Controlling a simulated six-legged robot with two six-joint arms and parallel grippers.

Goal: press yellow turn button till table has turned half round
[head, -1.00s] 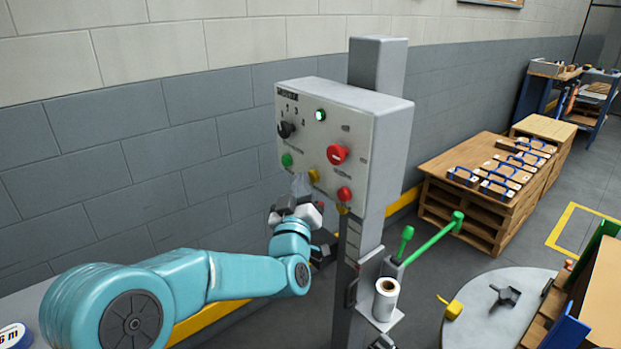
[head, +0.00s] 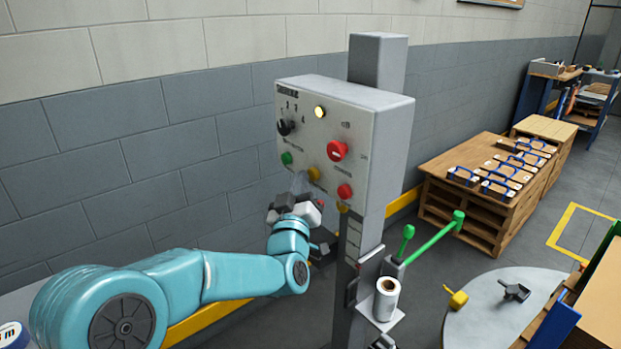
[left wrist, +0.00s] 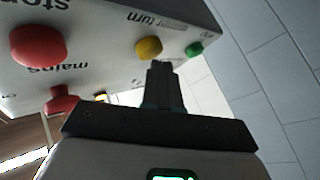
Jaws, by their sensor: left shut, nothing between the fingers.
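The grey control box (head: 365,120) stands on a post. Its yellow turn button (head: 313,173) sits low on the front face, between a green button (head: 287,158) and a red one (head: 344,191). The yellow button also shows in the left wrist view (left wrist: 148,47). My left gripper (head: 300,184) is shut and empty, its fingertips (left wrist: 158,68) right at the yellow button; I cannot tell whether they touch it. The round grey table (head: 480,318) is partly in view at bottom right. My right gripper is not in view.
A green lever (head: 435,238) and a white roll (head: 386,299) are on the post's side. A yellow piece (head: 455,298) and a dark clamp-like part (head: 513,291) are on the round table. A wooden bench (head: 485,210) stands behind. A wall runs behind the box.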

